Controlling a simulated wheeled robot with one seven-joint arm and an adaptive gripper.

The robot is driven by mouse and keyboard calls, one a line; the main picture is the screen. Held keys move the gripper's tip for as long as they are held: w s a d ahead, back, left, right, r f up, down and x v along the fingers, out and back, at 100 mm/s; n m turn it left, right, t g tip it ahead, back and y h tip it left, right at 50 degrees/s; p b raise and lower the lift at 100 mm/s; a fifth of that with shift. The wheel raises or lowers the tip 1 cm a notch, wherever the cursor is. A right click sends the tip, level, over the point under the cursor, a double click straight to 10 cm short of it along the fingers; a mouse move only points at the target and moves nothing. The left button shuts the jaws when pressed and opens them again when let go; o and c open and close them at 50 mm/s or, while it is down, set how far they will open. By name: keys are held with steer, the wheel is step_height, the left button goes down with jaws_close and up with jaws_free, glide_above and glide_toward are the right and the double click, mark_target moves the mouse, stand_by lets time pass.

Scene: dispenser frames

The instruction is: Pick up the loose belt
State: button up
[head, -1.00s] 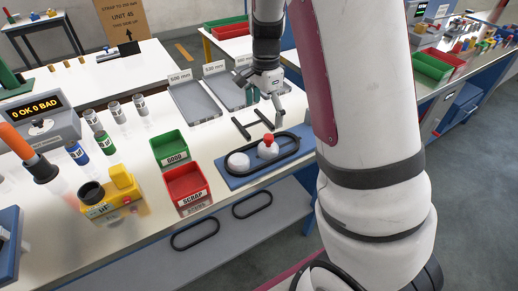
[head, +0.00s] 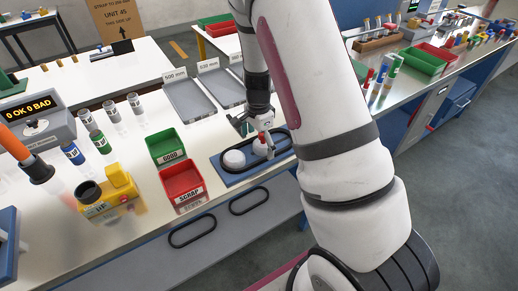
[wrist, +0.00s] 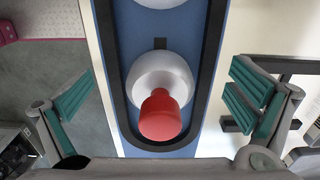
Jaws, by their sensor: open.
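A black belt (head: 287,141) lies as a long loop on a blue plate (head: 232,179) at the bench's front edge. In the wrist view the belt (wrist: 114,60) runs around two white round pulleys (wrist: 160,80), with gaps between it and them. The nearer pulley there has a red knob (wrist: 160,116). My gripper (head: 263,134) is over the plate near the red knob. In the wrist view its fingers (wrist: 160,88) are wide apart, one on each side of the plate and belt, with nothing held. My arm hides part of the plate in the head view.
Two more black loops (head: 192,231) (head: 249,201) show below the bench's front edge. A green GOOD bin (head: 166,146) and a red SCRAP bin (head: 182,185) stand left of the plate. Grey trays (head: 190,100) lie behind. Black bars (wrist: 288,66) lie beside the plate.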

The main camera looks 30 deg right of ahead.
steer(key=shift+f, duration=0.3)
steer(key=c, duration=1.1)
steer(key=shift+r, duration=0.1)
